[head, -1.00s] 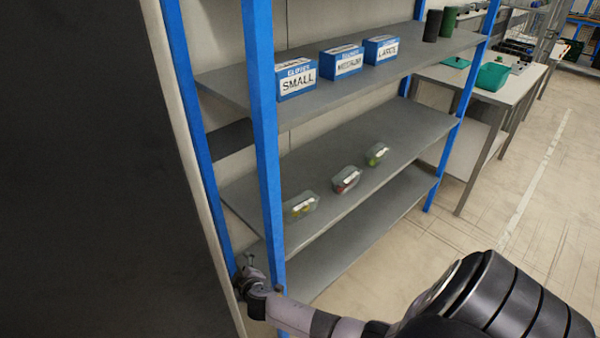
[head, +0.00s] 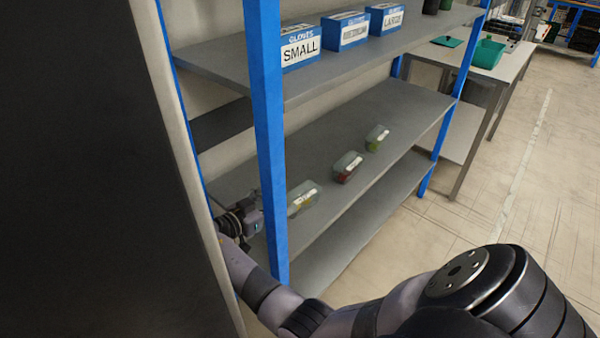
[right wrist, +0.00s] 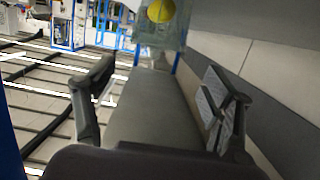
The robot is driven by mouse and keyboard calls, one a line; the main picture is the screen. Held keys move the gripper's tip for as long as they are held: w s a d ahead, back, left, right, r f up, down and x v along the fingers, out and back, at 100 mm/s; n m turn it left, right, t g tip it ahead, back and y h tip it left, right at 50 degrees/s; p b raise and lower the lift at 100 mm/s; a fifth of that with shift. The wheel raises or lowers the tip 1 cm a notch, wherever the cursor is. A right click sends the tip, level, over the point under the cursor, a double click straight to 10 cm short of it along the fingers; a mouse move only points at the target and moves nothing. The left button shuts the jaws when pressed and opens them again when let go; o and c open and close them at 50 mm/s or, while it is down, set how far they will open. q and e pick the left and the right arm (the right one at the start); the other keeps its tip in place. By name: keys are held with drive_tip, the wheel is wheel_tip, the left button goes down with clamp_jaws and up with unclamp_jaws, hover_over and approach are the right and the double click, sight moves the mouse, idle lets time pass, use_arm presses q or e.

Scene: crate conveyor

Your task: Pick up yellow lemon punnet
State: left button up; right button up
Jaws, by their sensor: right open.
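The yellow lemon punnet (head: 304,197), a clear container with yellow inside, sits on the middle shelf near its left end. In the right wrist view the punnet (right wrist: 150,35) shows at the top edge, partly cut off, with a yellow lemon inside. My right gripper (head: 256,207) is at the shelf's left end, partly hidden by the blue front post, just left of the punnet. In the wrist view my right gripper (right wrist: 160,80) is open and empty, with the punnet beyond its fingertips. My left gripper is not in view.
The blue shelf post (head: 268,140) stands in front of my right gripper. A red-filled punnet (head: 347,167) and a green-filled punnet (head: 377,138) stand further right on the middle shelf (head: 330,130). Glove boxes (head: 345,31) stand on the shelf above. A dark panel (head: 90,170) fills the left.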

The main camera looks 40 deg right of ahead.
sight(297, 191)
drive_tip(key=x, duration=0.2)
drive_tip(key=p+x, duration=0.1)
drive_tip(key=x, duration=0.1)
drive_tip(key=s+p+x, duration=0.1)
drive_tip(key=x, duration=0.1)
drive_tip(key=shift+d+r, duration=0.25)
drive_tip(key=shift+d, duration=0.05)
drive_tip(key=shift+d+f+p, duration=0.15)
drive_tip(key=shift+d+p, duration=0.15)
drive_tip(key=shift+d, duration=0.15)
drive_tip(key=shift+c, duration=0.5)
drive_tip(key=c, duration=1.6)
drive_tip(key=shift+c, duration=0.2)
